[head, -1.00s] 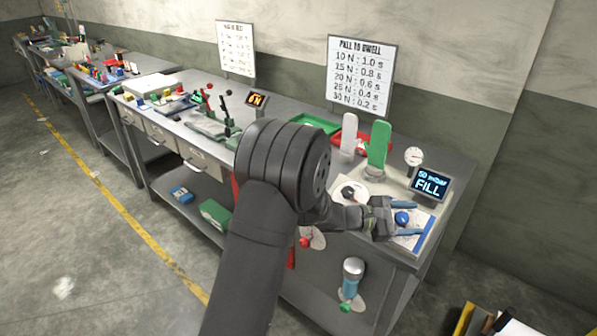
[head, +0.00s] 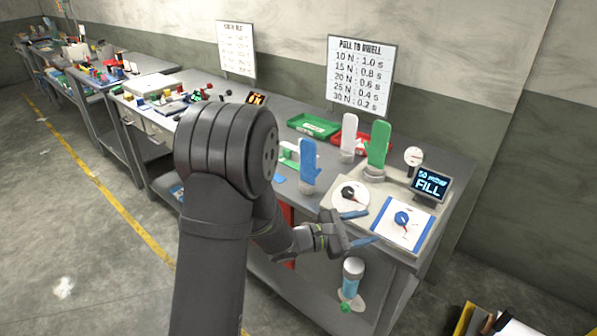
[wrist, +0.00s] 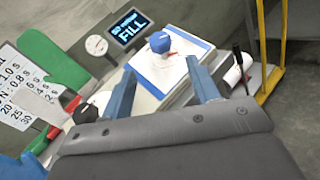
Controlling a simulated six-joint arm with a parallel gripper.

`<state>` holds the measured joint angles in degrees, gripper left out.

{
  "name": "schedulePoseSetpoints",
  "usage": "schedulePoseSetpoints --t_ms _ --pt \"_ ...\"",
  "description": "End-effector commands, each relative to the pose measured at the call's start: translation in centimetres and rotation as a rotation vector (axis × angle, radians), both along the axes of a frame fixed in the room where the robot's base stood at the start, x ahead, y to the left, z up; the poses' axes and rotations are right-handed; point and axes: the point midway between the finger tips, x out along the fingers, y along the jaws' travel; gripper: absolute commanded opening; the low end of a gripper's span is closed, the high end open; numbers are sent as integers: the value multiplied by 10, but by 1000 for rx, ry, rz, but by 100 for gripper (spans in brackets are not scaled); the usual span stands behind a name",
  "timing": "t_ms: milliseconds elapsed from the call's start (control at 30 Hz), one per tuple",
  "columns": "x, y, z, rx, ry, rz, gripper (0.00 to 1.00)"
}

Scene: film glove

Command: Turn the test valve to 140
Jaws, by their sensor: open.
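A blue knob (head: 402,218) with a red pointer sits on a white, blue-edged plate (head: 385,236) at the bench's right end. A black knob (head: 348,193) sits on a round white dial (head: 357,203) to its left. I cannot tell from labels which is the test valve, and scale numbers are too small to read. My gripper (head: 359,228) is open and empty, in front of the plate and apart from the blue knob. In the wrist view the blue knob (wrist: 160,42) shows beyond and between my blue fingertips (wrist: 160,68). The black knob (wrist: 86,113) is partly hidden there.
A display (head: 431,184) reads "50 mbar FILL" beside a round gauge (head: 414,156). Green (head: 378,148), white (head: 348,136) and blue (head: 308,166) upright glove shapes stand left of the plates. A wall sign (head: 360,76) is behind. My arm hides part of the bench.

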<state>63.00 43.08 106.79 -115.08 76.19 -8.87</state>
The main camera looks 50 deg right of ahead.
Motion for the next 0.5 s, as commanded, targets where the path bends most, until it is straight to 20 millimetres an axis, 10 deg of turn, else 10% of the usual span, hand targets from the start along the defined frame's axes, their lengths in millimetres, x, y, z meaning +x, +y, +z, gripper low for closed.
schedulePoseSetpoints --t_ms 200,500 --pt "27 37 0 1 0 4 55" --pt "82 11 1 9 18 46 55"
